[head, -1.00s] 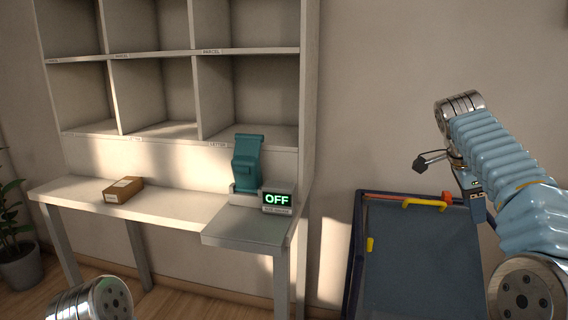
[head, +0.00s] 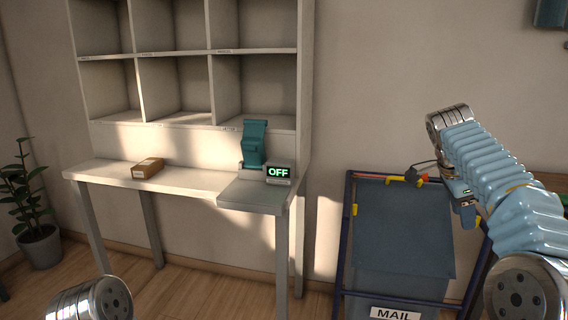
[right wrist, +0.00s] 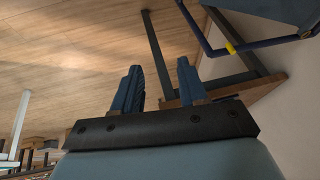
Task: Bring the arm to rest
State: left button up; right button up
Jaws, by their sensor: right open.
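My right arm comes in from the right edge of the head view, bent at the elbow, with its lower part hanging down. My right gripper (head: 467,215) points down in front of the right side of the blue mail cart (head: 404,230), partly hidden by the arm. In the right wrist view the two dark blue fingers (right wrist: 160,85) stand apart with nothing between them. Of my left arm only a metal joint shows at the bottom left; its gripper is out of view.
A pale desk (head: 190,182) with cubbyholes carries a brown parcel (head: 148,168), a teal device (head: 254,145) and an OFF display (head: 279,173). A potted plant (head: 38,245) stands at the left. A wooden surface (right wrist: 235,87) lies beyond the right fingers. Floor before the desk is clear.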

jog(key=w+a+f+n+y, duration=0.1)
jog(key=w+a+f+n, duration=0.2)
jog(key=f, duration=0.6)
jog(key=w+a+f+n+y, duration=0.1)
jog(key=w+a+f+n, duration=0.2)
jog(key=f, duration=0.5)
jog(key=s+a+f+n+y, duration=0.1)
jog(key=a+f+n, duration=0.25)
jog(key=f, duration=0.55)
jog(key=s+a+f+n+y, duration=0.15)
jog(key=a+f, duration=0.25)
jog(key=f, duration=0.4)
jog(key=s+a+f+n+y, duration=0.25)
jog(key=s+a+f, duration=0.35)
jog(key=f, duration=0.4)
jog(key=s+a+f+n+y, duration=0.1)
jog(key=s+a+f, duration=0.3)
jog(key=s, duration=0.7)
jog(key=s+a+f+n, duration=0.3)
jog(key=s+f, duration=0.3)
jog(key=s, duration=0.6)
jog(key=shift+a+f+n+y, duration=0.15)
jog(key=shift+a+n+y, duration=0.25)
jog(key=shift+a, duration=0.25)
